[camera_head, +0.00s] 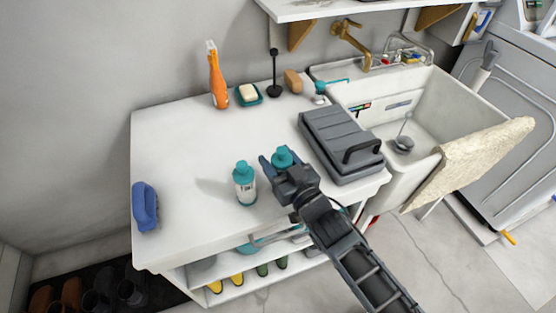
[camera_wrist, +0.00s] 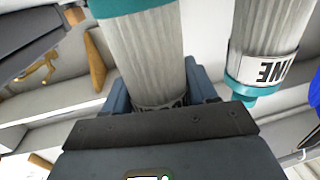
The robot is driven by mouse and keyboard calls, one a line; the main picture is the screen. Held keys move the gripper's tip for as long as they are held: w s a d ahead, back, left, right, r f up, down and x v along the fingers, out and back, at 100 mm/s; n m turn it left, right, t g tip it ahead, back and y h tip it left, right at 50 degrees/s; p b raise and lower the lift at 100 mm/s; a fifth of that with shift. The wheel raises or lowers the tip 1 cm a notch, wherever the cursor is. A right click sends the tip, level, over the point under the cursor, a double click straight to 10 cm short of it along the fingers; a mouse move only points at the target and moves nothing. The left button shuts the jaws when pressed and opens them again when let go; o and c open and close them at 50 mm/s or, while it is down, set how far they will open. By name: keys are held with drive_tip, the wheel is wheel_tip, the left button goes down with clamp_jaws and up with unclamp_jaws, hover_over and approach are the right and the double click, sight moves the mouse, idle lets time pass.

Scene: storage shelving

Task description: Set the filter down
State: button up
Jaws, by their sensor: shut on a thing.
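My gripper (camera_head: 281,169) is over the right part of the white countertop (camera_head: 185,150), shut on a filter (camera_head: 282,155). In the head view only the filter's teal top shows; my gripper hides the rest. In the wrist view the held filter (camera_wrist: 148,55) has a grey pleated body and a teal band, with blue fingers on both sides. I cannot tell whether its base touches the countertop. A second, similar filter (camera_head: 245,184) stands upright just left of my gripper, with a teal cap and a label. It also shows at right in the wrist view (camera_wrist: 268,40).
A dark grey case (camera_head: 335,135) lies close to the right of my gripper, before the sink (camera_head: 425,100). A blue brush-like object (camera_head: 145,205) lies at the left edge. An orange bottle (camera_head: 217,80) and soap dish (camera_head: 248,95) stand at the back. The countertop's left middle is clear.

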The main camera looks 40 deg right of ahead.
drive_tip(key=o, duration=1.1)
drive_tip(key=shift+s+f, duration=0.1)
drive_tip(key=shift+f, duration=0.7)
drive_tip(key=shift+r, duration=0.1)
drive_tip(key=shift+r+p, duration=0.65)
drive_tip(key=shift+p, duration=0.15)
drive_tip(key=shift+s+a+r+b, duration=0.1)
drive_tip(key=shift+s+a+b, duration=0.2)
drive_tip(key=shift+s, duration=1.65)
drive_tip(key=shift+s+a+f+b, duration=0.1)
drive_tip(key=shift+s+a+b, duration=0.25)
drive_tip(key=shift+s, duration=1.55)
drive_tip(key=shift+s+a+r+b, duration=0.1)
drive_tip(key=shift+s+a+b, duration=0.2)
drive_tip(key=shift+s, duration=1.65)
